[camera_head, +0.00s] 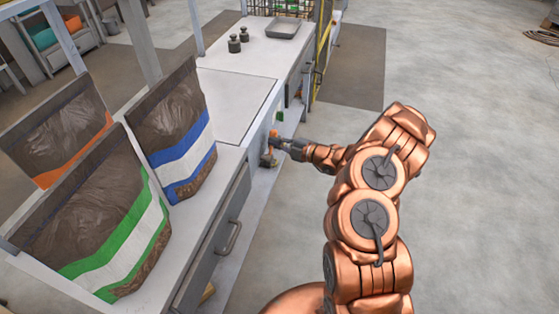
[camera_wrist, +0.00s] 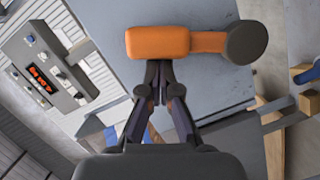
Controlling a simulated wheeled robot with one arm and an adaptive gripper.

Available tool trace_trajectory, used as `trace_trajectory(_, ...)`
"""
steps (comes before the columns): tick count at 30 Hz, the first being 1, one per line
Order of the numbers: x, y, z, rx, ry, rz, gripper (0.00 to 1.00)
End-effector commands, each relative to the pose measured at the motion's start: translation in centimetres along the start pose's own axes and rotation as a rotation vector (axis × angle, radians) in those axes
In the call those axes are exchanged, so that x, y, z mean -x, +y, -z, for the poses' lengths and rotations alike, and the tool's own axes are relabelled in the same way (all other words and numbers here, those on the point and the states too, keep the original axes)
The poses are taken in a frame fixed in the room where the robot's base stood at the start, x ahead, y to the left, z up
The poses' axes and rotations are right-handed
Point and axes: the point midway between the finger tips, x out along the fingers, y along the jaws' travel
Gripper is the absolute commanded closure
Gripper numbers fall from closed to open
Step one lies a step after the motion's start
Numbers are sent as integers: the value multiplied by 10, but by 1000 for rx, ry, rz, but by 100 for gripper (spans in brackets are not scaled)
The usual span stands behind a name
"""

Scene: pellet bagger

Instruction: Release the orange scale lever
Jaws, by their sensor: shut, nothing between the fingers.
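The orange scale lever (camera_wrist: 158,42) shows in the wrist view, with an orange arm running right to a dark round hub (camera_wrist: 246,42). It stands against the grey front panel of the bench. My gripper (camera_wrist: 158,75) is shut and empty, its fingertips at the lower edge of the orange handle. I cannot tell whether they touch it. In the head view my gripper (camera_head: 274,143) is at the front of the bench, and a small orange part of the lever (camera_head: 273,133) shows beside it; the rest is hidden.
Bags with green (camera_head: 95,220), blue (camera_head: 172,130) and orange bands stand on the bench at the left. Two dark weights (camera_head: 238,40) and a grey tray (camera_head: 283,28) sit farther back. A control panel (camera_wrist: 45,65) shows in the wrist view. Open floor lies right.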

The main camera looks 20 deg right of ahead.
Motion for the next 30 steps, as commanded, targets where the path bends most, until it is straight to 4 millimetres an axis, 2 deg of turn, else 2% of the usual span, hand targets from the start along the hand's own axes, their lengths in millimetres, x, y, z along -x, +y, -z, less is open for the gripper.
trace_trajectory(9,-8,1,0,6,11,4,100)
trace_trajectory(24,-7,2,-1,5,8,2,100)
trace_trajectory(30,-7,5,16,2,14,2,100)
